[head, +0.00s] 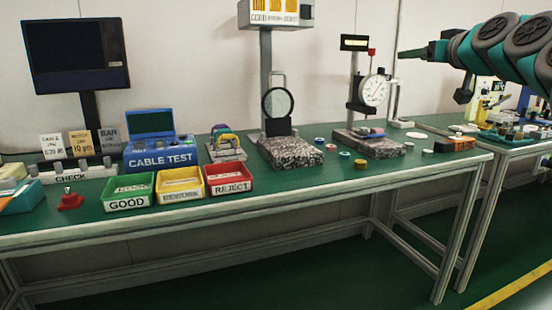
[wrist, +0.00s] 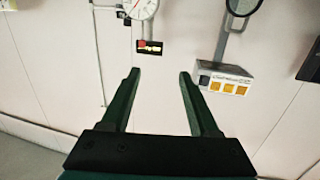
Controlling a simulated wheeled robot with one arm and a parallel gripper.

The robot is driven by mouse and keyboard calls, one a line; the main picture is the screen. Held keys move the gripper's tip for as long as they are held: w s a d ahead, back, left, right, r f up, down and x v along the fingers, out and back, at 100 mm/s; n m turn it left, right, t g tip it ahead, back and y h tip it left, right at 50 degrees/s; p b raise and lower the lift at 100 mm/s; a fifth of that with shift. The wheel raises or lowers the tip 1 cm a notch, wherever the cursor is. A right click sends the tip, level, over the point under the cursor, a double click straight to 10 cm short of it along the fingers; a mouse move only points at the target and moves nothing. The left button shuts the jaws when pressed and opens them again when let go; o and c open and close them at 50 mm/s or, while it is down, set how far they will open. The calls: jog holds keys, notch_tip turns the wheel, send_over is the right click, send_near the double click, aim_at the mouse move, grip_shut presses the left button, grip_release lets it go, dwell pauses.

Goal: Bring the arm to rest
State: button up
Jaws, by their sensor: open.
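My gripper (wrist: 160,78) is open in the wrist view, with its two dark green fingers spread apart and nothing between them. In the head view my teal and grey arm reaches in from the upper right, and my gripper (head: 410,53) points left at its end, in the air above the bench. It is apart from the dial gauge (head: 374,90), which stands below and to its left. The wrist view is upside down and shows mostly pale wall behind the fingers.
A green workbench (head: 330,180) carries a monitor (head: 76,55), a cable test box (head: 160,150), GOOD (head: 128,193), yellow (head: 180,184) and REJECT (head: 228,178) bins, and a stand with a round lens (head: 277,103). A second bench (head: 520,145) with small items stands at right.

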jog(key=s+a+f+n+g+y, duration=0.1)
jog(key=s+a+f+g, duration=0.1)
jog(key=a+f, duration=0.45)
jog(key=s+a+f+n+g+y, duration=0.1)
jog(key=s+a+f+g, duration=0.2)
jog(key=a+f, duration=0.35)
jog(key=s+a+f+g, duration=0.4)
jog(key=s+a+f, duration=0.45)
jog(key=f, duration=0.25)
jog(key=s+d+f+m+g+h, duration=0.1)
jog(key=s+f+g, duration=0.2)
jog(key=s+f, duration=0.5)
jog(key=s+d+f+m+g+h+p, duration=0.1)
jog(key=s+d+f+g+h, duration=0.1)
jog(key=s+f, duration=0.7)
jog(key=s+d+f+m+g+h, duration=0.1)
jog(key=s+f+g, duration=0.3)
jog(key=s+f, duration=0.4)
jog(key=s, duration=0.7)
jog(key=shift+s+d+f+m+g+h, duration=0.2)
jog(key=shift+s+d+m+g+h, duration=0.1)
jog(key=shift+s+d+g, duration=0.1)
jog(key=shift+o, duration=0.4)
